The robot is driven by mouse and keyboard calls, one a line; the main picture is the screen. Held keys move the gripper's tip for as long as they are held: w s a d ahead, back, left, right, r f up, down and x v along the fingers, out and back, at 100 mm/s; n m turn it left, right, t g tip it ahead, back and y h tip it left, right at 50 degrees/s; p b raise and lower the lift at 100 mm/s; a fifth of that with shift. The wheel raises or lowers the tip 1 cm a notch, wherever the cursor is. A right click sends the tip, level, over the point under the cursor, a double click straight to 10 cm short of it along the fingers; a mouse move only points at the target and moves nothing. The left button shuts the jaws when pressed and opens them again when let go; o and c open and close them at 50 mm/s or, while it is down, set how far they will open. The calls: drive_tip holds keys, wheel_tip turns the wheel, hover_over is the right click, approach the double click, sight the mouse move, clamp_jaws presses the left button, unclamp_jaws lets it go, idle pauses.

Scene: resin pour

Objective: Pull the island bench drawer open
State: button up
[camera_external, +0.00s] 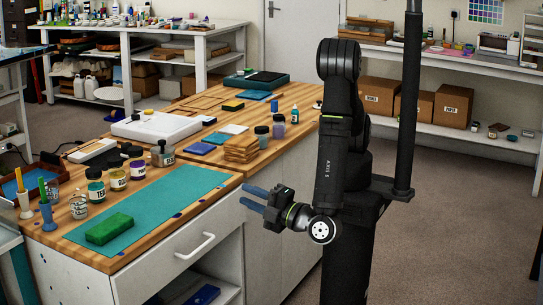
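The island bench (225,178) has a wooden top and white sides. Its drawer (165,262) has a white front just under the bench top, and it looks shut, flush with the bench. A white bar handle (196,247) sits on the drawer front. My gripper (246,197) is to the right of the handle and above it in the picture, apart from it. Its two blue fingers point left with a gap between them, and nothing is held.
A teal mat (165,200) with a green block (109,229) lies on the bench top near the drawer edge. Several jars stand behind it. An open shelf below the drawer holds a blue item (203,295). Clear floor (440,220) lies to the right.

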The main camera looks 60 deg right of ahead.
approach(201, 247)
drive_tip(key=w, duration=0.3)
drive_tip(key=w+r, duration=0.1)
drive_tip(key=w, duration=0.6)
drive_tip(key=shift+r, duration=0.2)
clamp_jaws()
